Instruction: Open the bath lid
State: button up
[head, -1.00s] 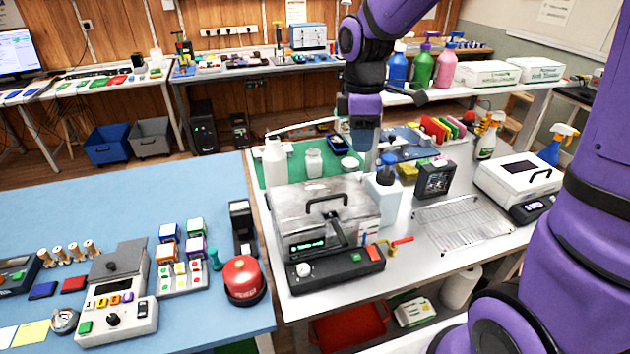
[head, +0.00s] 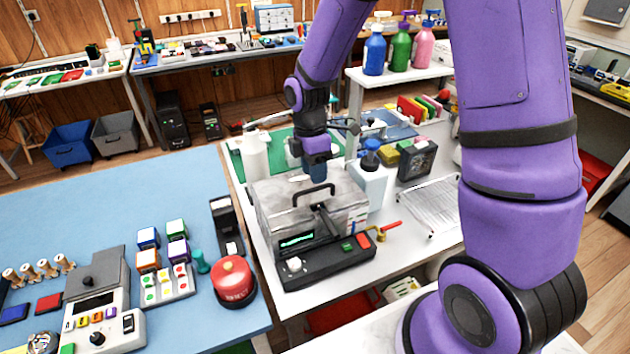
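The bath (head: 335,262) is a metal box with a dark front panel, a green display and a white knob, on the white bench. Its grey metal lid (head: 275,200) is down and has a black arched handle (head: 313,192) on top. My arm comes down from above, and my gripper (head: 308,166) is at the lid's far edge, just behind the handle. The fingertips are too small and partly hidden, so I cannot tell whether they are apart or touch the lid.
A white bottle (head: 254,158) stands behind the bath at the left, and a blue-capped container (head: 370,180) stands at its right. A wire rack (head: 432,205) lies farther right. A red round button unit (head: 233,280) sits on the blue table (head: 120,205) at the left.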

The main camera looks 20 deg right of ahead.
aim_at(308, 186)
jog(key=shift+s+f, duration=0.15)
jog(key=shift+f, duration=0.65)
jog(key=shift+s+f, duration=0.15)
jog(key=shift+f, duration=0.65)
grip_shut()
